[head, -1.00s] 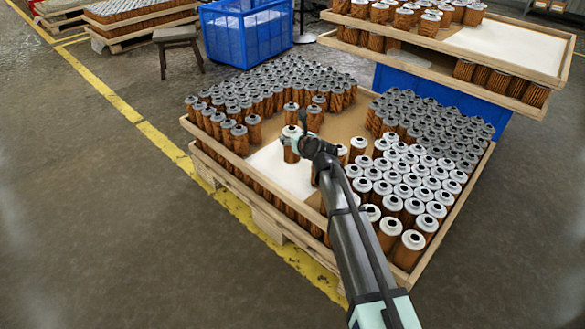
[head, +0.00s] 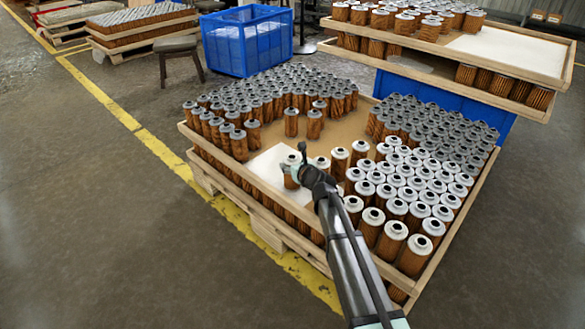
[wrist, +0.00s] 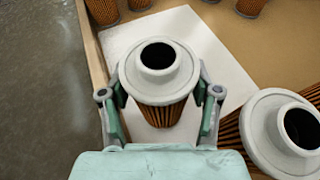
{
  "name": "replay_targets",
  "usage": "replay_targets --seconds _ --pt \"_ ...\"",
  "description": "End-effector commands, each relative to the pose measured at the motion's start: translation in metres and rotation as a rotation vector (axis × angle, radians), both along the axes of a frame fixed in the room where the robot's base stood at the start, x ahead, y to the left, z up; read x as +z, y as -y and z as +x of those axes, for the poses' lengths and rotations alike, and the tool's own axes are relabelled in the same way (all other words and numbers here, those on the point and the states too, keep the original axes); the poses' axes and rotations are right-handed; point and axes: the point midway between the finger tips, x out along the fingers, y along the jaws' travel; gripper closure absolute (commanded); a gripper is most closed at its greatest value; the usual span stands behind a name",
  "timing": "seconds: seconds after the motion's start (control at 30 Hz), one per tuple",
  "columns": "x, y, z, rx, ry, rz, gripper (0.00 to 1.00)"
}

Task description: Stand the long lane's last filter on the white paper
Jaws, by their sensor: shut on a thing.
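My gripper (wrist: 160,108) is shut on a filter (wrist: 158,75), with one finger on each side just below its pale grey cap. The filter has a brown pleated body and a dark hole in its cap, and it is upright. The held filter also shows in the head view (head: 290,172), over the white paper (head: 264,168). The paper shows behind and around it in the wrist view (wrist: 205,40). The filter's base is hidden by its cap and my gripper, so I cannot tell if it touches the paper.
Another filter (wrist: 290,135) stands close to the right of my gripper. Filters crowd the right side (head: 420,175) and far left (head: 240,100) of the wooden-rimmed tray (head: 262,187). Two filters stand beyond the paper (head: 291,122). Bare brown board (head: 345,132) lies between the groups.

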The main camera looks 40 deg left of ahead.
Motion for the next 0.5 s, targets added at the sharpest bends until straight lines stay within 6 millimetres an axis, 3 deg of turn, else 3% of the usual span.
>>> replay_targets --seconds 0.27,0.3,0.5 --pt "-0.0015 0.0000 0.0000 0.000 -0.001 0.000 0.76" --pt "-0.0021 0.0001 -0.0001 0.000 -0.001 0.000 0.31" --pt "-0.0019 0.0000 -0.0001 0.000 0.000 0.000 0.27"
